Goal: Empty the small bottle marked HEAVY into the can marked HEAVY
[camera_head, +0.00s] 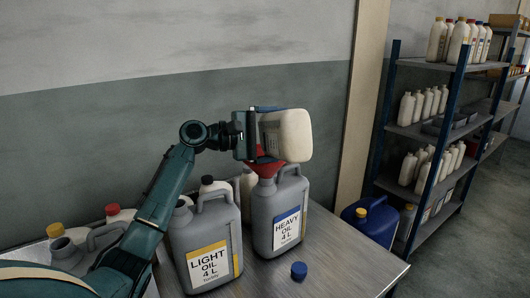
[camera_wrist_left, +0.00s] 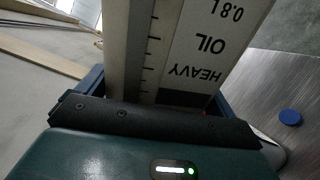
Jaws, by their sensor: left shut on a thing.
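My left gripper (camera_head: 246,135) is shut on the small cream HEAVY bottle (camera_head: 287,134), whose label "HEAVY OIL 0.8 L" reads upside down in the left wrist view (camera_wrist_left: 205,50). The bottle is tipped over above a red funnel (camera_head: 264,164). The funnel sits in the mouth of the grey can marked HEAVY OIL 4 L (camera_head: 261,214), which has a blue label. The bottle's mouth is hidden behind the gripper and bottle, and I cannot see any oil flow. My right gripper is not in view.
The grey LIGHT OIL can (camera_head: 190,243) stands close left of the HEAVY can. A blue cap (camera_head: 299,270) lies on the metal table (camera_head: 345,262), also seen in the left wrist view (camera_wrist_left: 290,117). Other bottles stand behind; a shelf (camera_head: 430,135) is at right.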

